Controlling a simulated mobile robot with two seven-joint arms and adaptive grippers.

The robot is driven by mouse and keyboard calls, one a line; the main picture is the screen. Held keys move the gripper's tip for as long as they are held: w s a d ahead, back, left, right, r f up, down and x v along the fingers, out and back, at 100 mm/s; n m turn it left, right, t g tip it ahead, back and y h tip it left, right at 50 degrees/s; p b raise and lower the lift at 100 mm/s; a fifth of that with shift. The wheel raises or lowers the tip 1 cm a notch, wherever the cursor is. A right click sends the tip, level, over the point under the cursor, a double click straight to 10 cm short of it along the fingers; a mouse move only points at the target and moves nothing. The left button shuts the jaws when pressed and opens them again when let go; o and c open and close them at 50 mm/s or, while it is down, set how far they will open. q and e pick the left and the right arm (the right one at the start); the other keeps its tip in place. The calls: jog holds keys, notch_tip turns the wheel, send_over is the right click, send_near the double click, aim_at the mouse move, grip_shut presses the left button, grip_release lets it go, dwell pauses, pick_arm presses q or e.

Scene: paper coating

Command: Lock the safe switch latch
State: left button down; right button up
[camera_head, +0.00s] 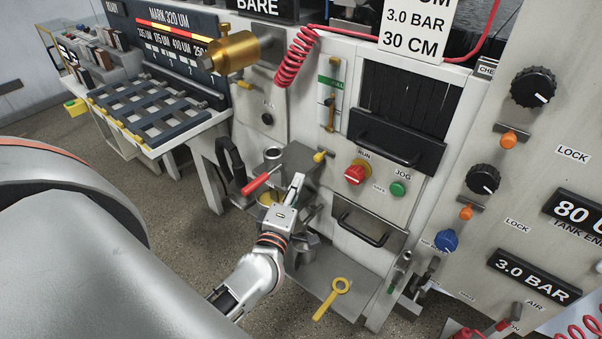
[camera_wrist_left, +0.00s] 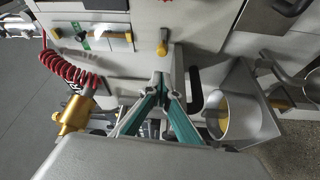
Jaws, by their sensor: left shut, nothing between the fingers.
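I cannot tell for sure which part is the safe switch latch. A pale upright plate (camera_head: 328,72) on the machine front carries a green label (camera_head: 330,83) and yellow fittings; it also shows in the left wrist view (camera_wrist_left: 100,29). A yellow knob (camera_head: 320,157) sticks out below it, and shows in the left wrist view (camera_wrist_left: 162,44). A small "SAFE" tag (camera_head: 378,188) sits between the red RUN knob (camera_head: 355,173) and the green JOG button (camera_head: 398,189). My left gripper (camera_head: 297,182) is shut and empty, below the yellow knob and apart from it; its fingertips meet in the wrist view (camera_wrist_left: 164,82).
A red-handled lever (camera_head: 260,180) and a metal cup (camera_wrist_left: 236,113) are close to my left gripper. A red coiled hose (camera_head: 295,55) and brass cylinder (camera_head: 232,52) hang above. A yellow ring-ended tool (camera_head: 335,297) lies on the lower shelf. Open floor (camera_head: 180,215) lies left.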

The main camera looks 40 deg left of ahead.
aim_at(307, 168)
pick_arm(q)
jog(key=x, duration=0.8)
jog(key=shift+w+a, duration=0.1)
jog(key=shift+w, duration=0.3)
pick_arm(e)
jog(key=shift+r, duration=0.25)
pick_arm(q)
jog(key=d, duration=0.2)
jog(key=d+p, duration=0.1)
jog(key=d, duration=0.1)
jog(key=shift+s+d, duration=0.2)
jog(key=shift+d, duration=0.1)
pick_arm(e)
jog(key=shift+a+r, duration=0.1)
jog(key=shift+r, duration=0.3)
pick_arm(q)
jog(key=shift+s+d, duration=0.1)
jog(key=shift+d, duration=0.1)
